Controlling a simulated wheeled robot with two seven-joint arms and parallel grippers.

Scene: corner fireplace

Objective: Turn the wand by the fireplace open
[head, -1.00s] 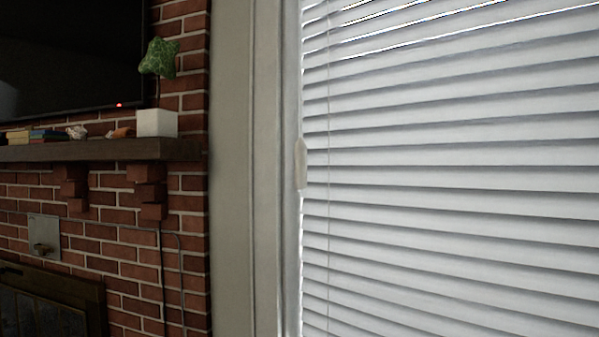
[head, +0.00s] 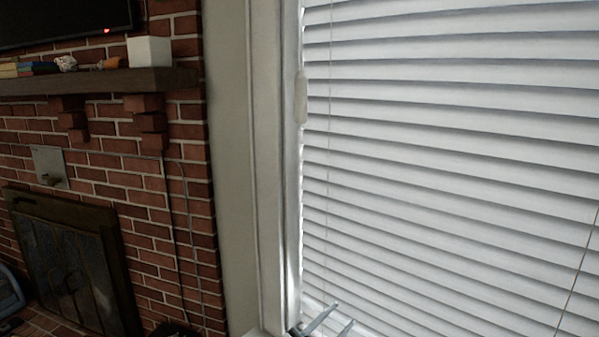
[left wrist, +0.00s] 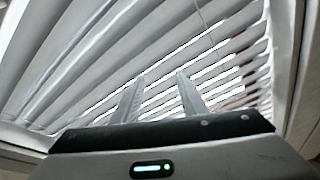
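A short, pale, upright wand-like piece (head: 300,97) hangs at the left edge of the closed-looking white blinds (head: 450,150), beside the window frame nearest the fireplace. I cannot make out a separate rod below it. My left gripper (head: 344,314) shows at the bottom edge of the head view, well below that piece and in front of the lower blinds. In the left wrist view its two fingers (left wrist: 159,78) are apart with nothing between them, pointing at the slats. Light shows between some slats there. My right gripper is not in view.
A thin cord (head: 329,150) runs down the blinds near their left edge, and another (head: 577,275) shows at the right. The brick fireplace wall (head: 180,215) with its mantel (head: 100,82) stands left of the window.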

